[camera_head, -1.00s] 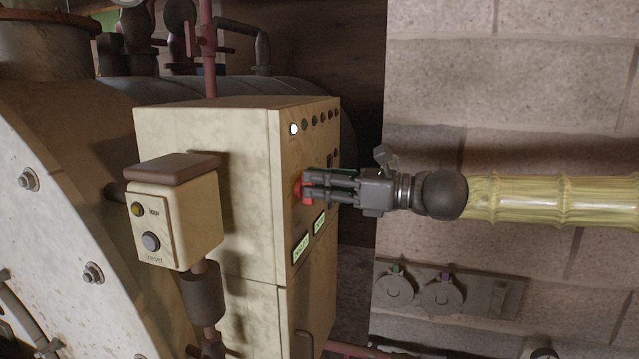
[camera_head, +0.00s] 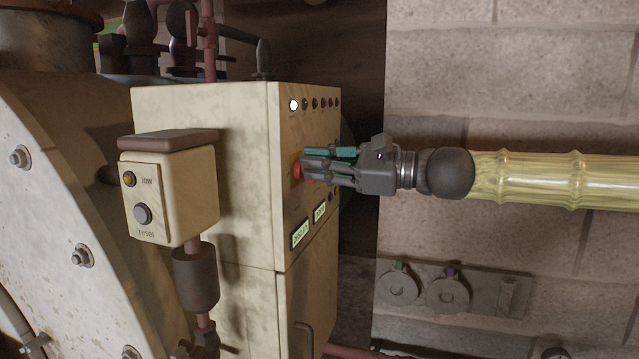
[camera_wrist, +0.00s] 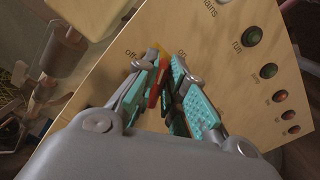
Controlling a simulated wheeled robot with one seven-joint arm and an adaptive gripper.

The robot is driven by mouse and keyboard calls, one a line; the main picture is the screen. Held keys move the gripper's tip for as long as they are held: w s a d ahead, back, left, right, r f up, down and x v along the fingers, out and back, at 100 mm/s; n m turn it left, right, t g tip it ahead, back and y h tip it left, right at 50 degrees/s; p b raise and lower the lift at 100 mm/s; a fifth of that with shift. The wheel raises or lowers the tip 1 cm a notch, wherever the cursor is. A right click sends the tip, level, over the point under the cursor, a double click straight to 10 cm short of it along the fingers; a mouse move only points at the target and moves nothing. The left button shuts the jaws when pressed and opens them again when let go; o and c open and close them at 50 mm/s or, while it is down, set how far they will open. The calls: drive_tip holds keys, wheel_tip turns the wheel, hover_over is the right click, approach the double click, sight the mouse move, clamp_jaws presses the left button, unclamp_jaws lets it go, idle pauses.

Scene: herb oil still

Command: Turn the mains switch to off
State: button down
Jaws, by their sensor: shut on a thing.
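The mains switch is a red handle (camera_head: 298,170) on the right-hand face of the cream control cabinet (camera_head: 203,108). In the wrist view the red handle (camera_wrist: 154,94) shows between my fingers, with a bit of yellow behind it. An "Off" label (camera_wrist: 130,53) lies to its left and an "On" label (camera_wrist: 181,53) to its right. My gripper (camera_head: 308,166) reaches in from the right and is shut on the handle; it also shows in the wrist view (camera_wrist: 160,68). The fingers hide most of the switch, so its exact angle is hard to read.
A row of small lamps (camera_head: 315,104) runs along the panel's top, the leftmost lit white. Label plates (camera_head: 300,234) sit below the switch. A smaller box (camera_head: 169,195) with a yellow lamp and a grey button stands in front of the cabinet. A block wall (camera_head: 520,80) is behind my arm.

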drive_tip(key=n+b, duration=0.2)
drive_tip(key=f+n+b, duration=0.1)
drive_tip(key=b, duration=0.1)
drive_tip(key=shift+s+n, duration=0.2)
drive_tip(key=shift+n, duration=0.2)
drive_tip(key=n+b, duration=0.1)
drive_tip(key=b, duration=0.1)
drive_tip(key=n+b, duration=0.2)
drive_tip(key=shift+s+a+f+n+b, duration=0.1)
drive_tip(key=shift+f+n+b, duration=0.05)
drive_tip(key=shift+n+b, duration=0.15)
drive_tip(key=n+b, duration=0.2)
drive_tip(key=shift+f+b, duration=0.1)
drive_tip(key=shift+b, duration=0.25)
drive_tip(key=shift+n+b, duration=1.3)
drive_tip(key=shift+n, duration=0.3)
drive_tip(key=c, duration=1.5)
unclamp_jaws()
drive_tip(key=shift+s, duration=0.1)
